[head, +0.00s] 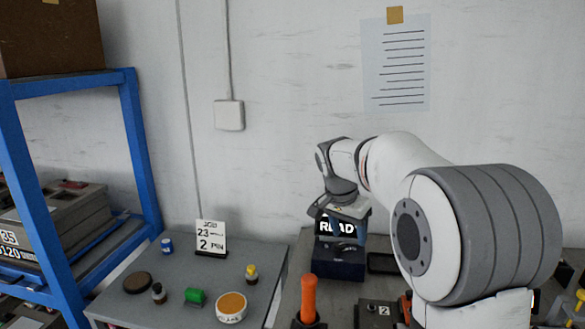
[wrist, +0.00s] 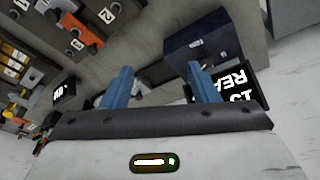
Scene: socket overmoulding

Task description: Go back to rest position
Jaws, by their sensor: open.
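My gripper (wrist: 160,82) is open, with its two blue fingers apart and nothing seen between them in the wrist view. In the head view my gripper (head: 345,208) hangs at the end of my white and grey arm, in front of the upper part of a dark blue box with a READY screen (head: 337,229). The fingertips are hard to make out there. In the wrist view the READY screen (wrist: 238,86) is close to the right finger, and the blue box (wrist: 200,45) lies beyond it. I cannot tell whether they touch.
A grey table (head: 135,308) at the left carries small bottles, a green part (head: 194,297), a round orange-topped tin (head: 231,307) and a sign card (head: 211,238). An orange upright handle (head: 308,298) stands at the front. A blue shelf (head: 140,150) is far left. The wall is behind.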

